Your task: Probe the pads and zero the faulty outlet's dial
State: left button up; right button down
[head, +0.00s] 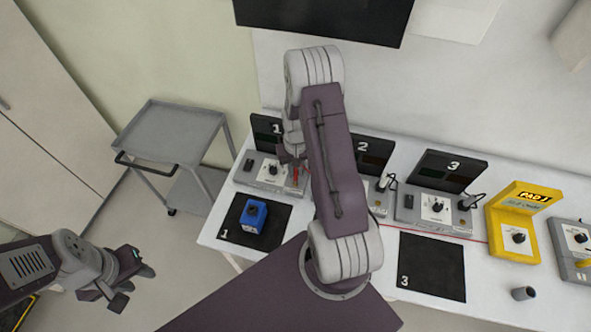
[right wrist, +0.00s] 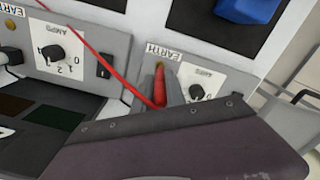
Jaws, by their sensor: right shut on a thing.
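My right gripper (head: 293,160) is shut on a red probe (right wrist: 160,88) at outlet 1 (head: 262,180). In the right wrist view the probe's tip is at the brass pad under the EARTH label; contact cannot be told. Outlet 1's dial (right wrist: 197,92) is beside it. Outlet 2's dial (right wrist: 52,53) and EARTH label (right wrist: 12,8) show to the left there; my arm partly hides outlet 2 in the head view. Outlet 3 (head: 430,212) has a dial and a plugged cord. My left gripper (head: 128,277) is open and empty, left of the table.
A blue device (head: 254,215) sits on black mat 1 (head: 278,240). Black mat 3 (head: 432,268) is bare. A grey cart (head: 172,130) is behind left.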

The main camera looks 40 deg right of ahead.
notch_tip(320, 180, up, 7)
jog(key=p, duration=0.6)
dwell(1.2)
